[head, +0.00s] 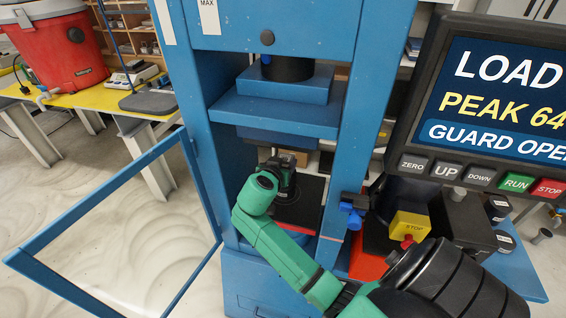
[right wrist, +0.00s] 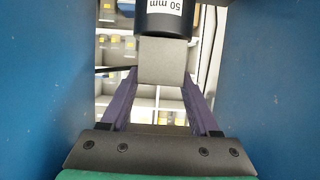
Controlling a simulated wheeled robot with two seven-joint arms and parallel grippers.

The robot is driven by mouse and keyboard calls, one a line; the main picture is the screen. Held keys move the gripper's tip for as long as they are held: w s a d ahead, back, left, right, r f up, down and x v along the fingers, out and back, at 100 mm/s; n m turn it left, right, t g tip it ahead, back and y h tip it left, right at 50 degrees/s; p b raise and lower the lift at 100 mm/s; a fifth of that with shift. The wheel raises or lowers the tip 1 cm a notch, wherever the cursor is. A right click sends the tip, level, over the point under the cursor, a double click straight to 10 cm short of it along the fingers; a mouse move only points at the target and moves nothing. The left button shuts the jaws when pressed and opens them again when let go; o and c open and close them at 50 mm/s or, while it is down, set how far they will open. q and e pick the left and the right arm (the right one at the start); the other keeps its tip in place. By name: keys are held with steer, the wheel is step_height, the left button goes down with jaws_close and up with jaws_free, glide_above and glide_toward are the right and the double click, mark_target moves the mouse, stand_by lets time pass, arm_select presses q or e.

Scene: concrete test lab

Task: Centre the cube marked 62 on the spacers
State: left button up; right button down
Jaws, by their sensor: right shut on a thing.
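My right gripper (head: 282,172) reaches into the blue press, above its dark lower plate (head: 300,208). In the right wrist view its two purple fingers (right wrist: 163,103) are shut on a plain grey cube (right wrist: 162,62), one on each side. No number 62 shows on the face I see. A black cylinder (right wrist: 167,18) with a white "50 mm" label meets the cube's far edge in that view; I cannot tell whether they touch. The cube is hidden behind the gripper in the head view, and no spacers can be made out there. My left gripper is not in view.
Blue press columns (head: 352,115) stand close on both sides of my right arm. The upper crosshead (head: 275,112) hangs above the gripper. The guard door (head: 110,215) stands open to the left. A control panel (head: 490,110) and yellow stop box (head: 409,226) are at the right.

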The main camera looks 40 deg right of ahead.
steer(key=shift+f+b, duration=0.15)
steer(key=shift+b, duration=0.25)
stand_by(0.5)
steer(key=shift+c, duration=0.2)
jaws_free()
steer(key=p+v, duration=0.2)
steer(key=v, duration=0.6)
stand_by(0.6)
